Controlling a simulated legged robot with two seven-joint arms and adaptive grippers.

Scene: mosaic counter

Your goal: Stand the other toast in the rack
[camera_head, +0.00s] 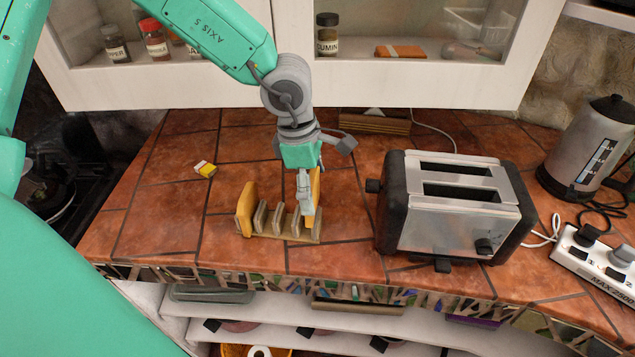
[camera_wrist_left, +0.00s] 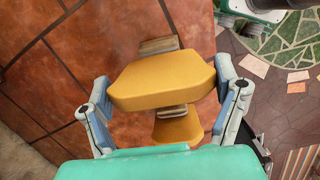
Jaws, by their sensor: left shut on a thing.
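The toast rack (camera_head: 268,233), with several pale wooden dividers, stands on the tiled counter left of the toaster. One golden toast (camera_head: 244,208) stands upright at its left end; it also shows low in the left wrist view (camera_wrist_left: 178,131). My left gripper (camera_head: 311,190) is over the rack's right end, shut on the other toast (camera_head: 317,188). In the left wrist view this toast (camera_wrist_left: 160,82) is between the two fingers, above part of the rack (camera_wrist_left: 158,45). It looks upright at the rack's right end; I cannot tell whether its bottom edge is seated.
A black and silver toaster (camera_head: 450,223) stands close on the right. Beyond it are a kettle (camera_head: 573,150) and a power strip (camera_head: 590,262). A small yellow and white packet (camera_head: 205,168) lies behind left. A wooden box (camera_head: 375,124) is at the back. The counter left of the rack is clear.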

